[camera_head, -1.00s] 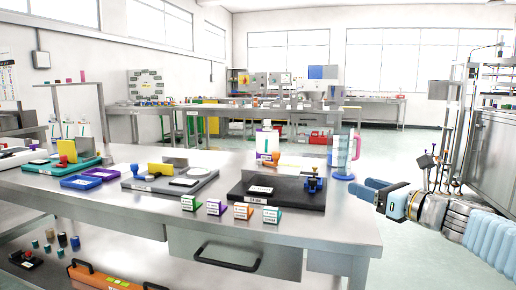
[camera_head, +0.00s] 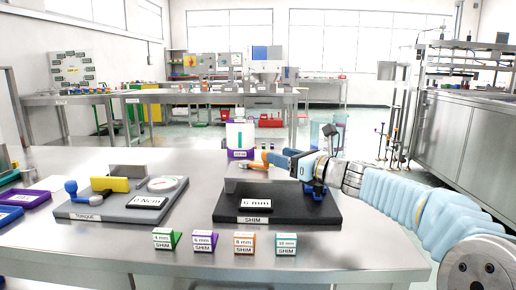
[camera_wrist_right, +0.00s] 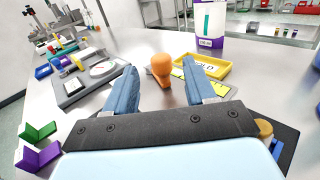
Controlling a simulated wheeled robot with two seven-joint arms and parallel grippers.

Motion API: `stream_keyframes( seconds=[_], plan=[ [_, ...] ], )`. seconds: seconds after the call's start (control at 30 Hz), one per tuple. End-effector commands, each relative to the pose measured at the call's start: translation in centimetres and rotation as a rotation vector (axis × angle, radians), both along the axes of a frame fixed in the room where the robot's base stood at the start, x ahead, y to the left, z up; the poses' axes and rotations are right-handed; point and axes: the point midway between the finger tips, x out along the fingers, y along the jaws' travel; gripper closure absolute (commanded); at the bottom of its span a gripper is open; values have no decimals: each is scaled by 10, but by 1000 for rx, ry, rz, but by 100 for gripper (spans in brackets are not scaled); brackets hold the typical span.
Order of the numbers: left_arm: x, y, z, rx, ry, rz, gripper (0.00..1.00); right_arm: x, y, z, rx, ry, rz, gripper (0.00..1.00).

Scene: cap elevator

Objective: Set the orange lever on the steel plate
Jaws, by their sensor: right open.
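The orange lever (camera_head: 251,164) lies on the table's steel top, behind the black SHIM base. In the right wrist view its round orange knob (camera_wrist_right: 162,63) shows between my open fingertips, with a short orange stem below it. My right gripper (camera_head: 275,158) reaches in from the right with its blue fingers apart; contact with the lever cannot be told. My left gripper is not in view.
The black SHIM base (camera_head: 280,212) carries a 6 mm label and a blue part. A white and purple container (camera_head: 240,139) stands behind the lever. A yellow tray (camera_wrist_right: 222,66) lies right of it. Several shim holders (camera_head: 205,242) line the front. Bare steel lies between the bases.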

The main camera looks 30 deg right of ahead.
Motion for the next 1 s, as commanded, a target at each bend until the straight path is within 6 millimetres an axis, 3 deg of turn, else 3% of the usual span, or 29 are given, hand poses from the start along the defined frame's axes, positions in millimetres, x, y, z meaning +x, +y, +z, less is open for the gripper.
stream_keyframes(
  seconds=[0.1,0.33,0.5,0.77,0.87,1.0],
  plan=[
    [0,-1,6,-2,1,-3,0,28,8,1,3,1,3,45],
    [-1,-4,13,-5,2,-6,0,68,20,2,2,0,2,45],
    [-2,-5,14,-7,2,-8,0,80,23,1,1,-1,1,45],
    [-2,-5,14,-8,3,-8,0,82,24,0,0,-1,0,45],
    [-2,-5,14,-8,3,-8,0,82,24,0,0,-1,0,56],
    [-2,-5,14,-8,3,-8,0,82,23,0,0,0,0,77]
  ],
)
